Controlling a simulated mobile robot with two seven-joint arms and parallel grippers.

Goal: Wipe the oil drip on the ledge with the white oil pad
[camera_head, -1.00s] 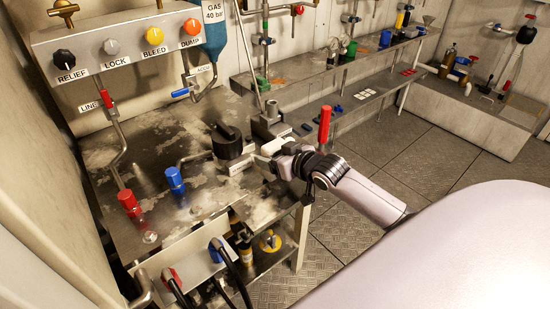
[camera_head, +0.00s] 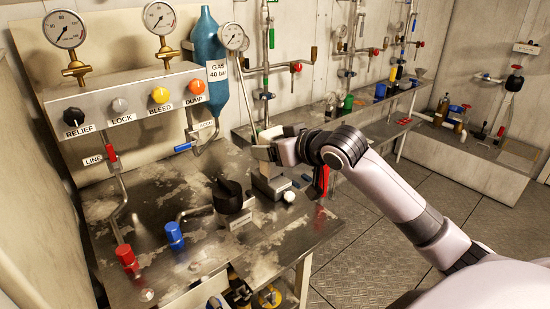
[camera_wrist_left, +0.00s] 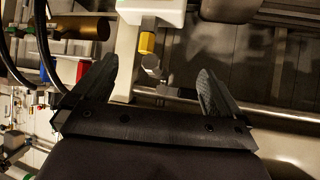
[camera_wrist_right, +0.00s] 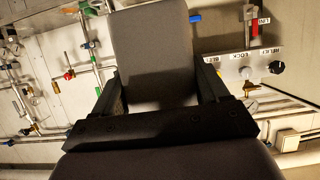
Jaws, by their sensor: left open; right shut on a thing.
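My right gripper (camera_head: 276,150) is raised above the far right part of the steel bench (camera_head: 190,262). It is shut on the oil pad (camera_head: 263,153), which looks pale in the head view. In the right wrist view the pad (camera_wrist_right: 152,50) is a broad block, grey-brown in shadow, between the two fingers. My left gripper (camera_wrist_left: 155,82) is open and empty in the left wrist view and is outside the head view. I cannot make out the oil drip, nor tell which edge is the ledge.
A black knob (camera_head: 229,196) and a grey block (camera_head: 270,186) stand on the bench near the right arm. A blue valve handle (camera_head: 174,236) and a red one (camera_head: 127,258) are at its front left. The panel (camera_head: 130,112) with knobs rises behind. Open floor (camera_head: 350,235) lies right.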

